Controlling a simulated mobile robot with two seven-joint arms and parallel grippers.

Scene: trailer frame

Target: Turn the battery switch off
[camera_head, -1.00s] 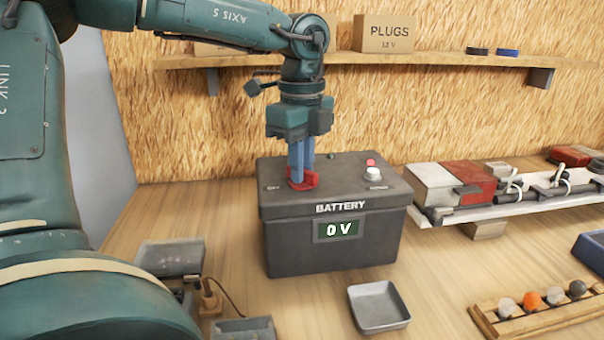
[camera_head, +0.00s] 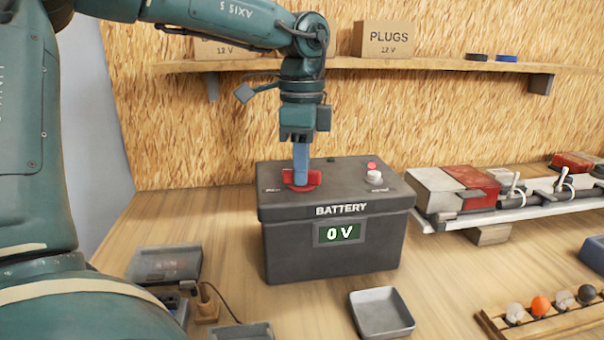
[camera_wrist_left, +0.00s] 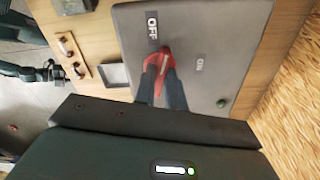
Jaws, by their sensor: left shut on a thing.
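The battery (camera_head: 333,250) is a dark grey box on the bench, with a "0 V" display (camera_head: 338,233) on its front. Its red switch (camera_head: 314,182) is on the left part of the lid. My left gripper (camera_head: 301,180) points straight down and is shut on the red switch. In the left wrist view the two fingers (camera_wrist_left: 162,72) flank the red handle (camera_wrist_left: 167,58), whose narrow end points near the "OFF" label (camera_wrist_left: 152,25). The "ON" label (camera_wrist_left: 199,64) is to the right of the handle.
A small grey tray (camera_head: 381,312) is in front of the battery. A shelf (camera_head: 430,63) with boxes runs behind. A rail with red and white blocks (camera_head: 470,185) lies right.

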